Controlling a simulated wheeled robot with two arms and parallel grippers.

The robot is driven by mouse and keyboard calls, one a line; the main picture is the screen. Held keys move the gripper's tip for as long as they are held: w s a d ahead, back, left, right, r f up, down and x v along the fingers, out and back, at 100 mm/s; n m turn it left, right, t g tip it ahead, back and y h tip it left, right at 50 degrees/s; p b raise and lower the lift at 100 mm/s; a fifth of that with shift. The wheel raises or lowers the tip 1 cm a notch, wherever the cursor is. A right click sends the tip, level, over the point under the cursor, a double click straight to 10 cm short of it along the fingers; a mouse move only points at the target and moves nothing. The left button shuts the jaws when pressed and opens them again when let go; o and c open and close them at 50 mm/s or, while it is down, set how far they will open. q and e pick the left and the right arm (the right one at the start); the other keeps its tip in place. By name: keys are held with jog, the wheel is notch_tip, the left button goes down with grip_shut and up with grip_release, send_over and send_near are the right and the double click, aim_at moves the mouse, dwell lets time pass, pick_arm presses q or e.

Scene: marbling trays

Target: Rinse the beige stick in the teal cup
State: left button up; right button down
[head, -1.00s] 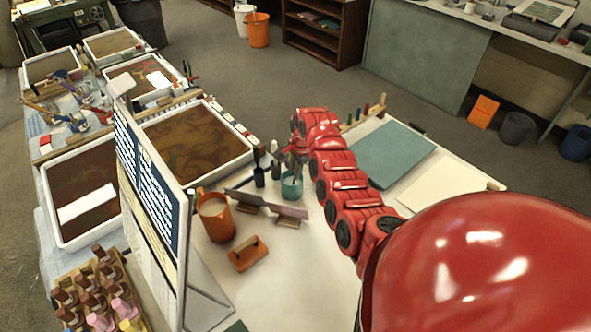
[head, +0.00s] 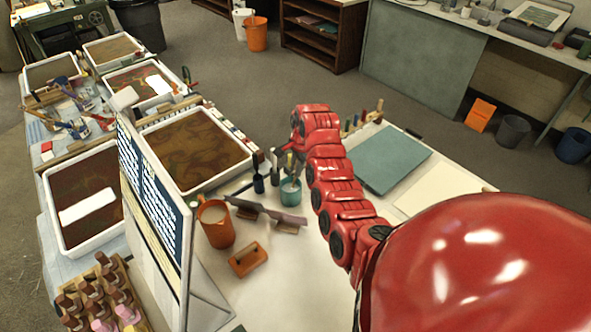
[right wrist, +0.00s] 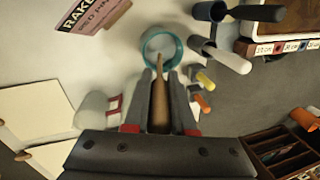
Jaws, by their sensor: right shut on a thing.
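The teal cup (head: 290,194) stands upright on the white table in the head view, just below my right gripper (head: 297,160). In the right wrist view, the cup (right wrist: 144,50) shows from above as a teal ring. My right gripper (right wrist: 160,82) is shut on the beige stick (right wrist: 160,98), whose narrow end points at the cup and overlaps its opening. I cannot tell how deep the tip is. In the head view the stick is mostly hidden by the gripper. My left gripper is not in view.
An orange mug (head: 216,228) and an orange block with a handle (head: 248,260) stand left of the cup. A standing sign (head: 160,200) rises further left.

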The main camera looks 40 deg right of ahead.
jog(key=shift+p+v, duration=0.45)
jog(key=shift+v, duration=1.5)
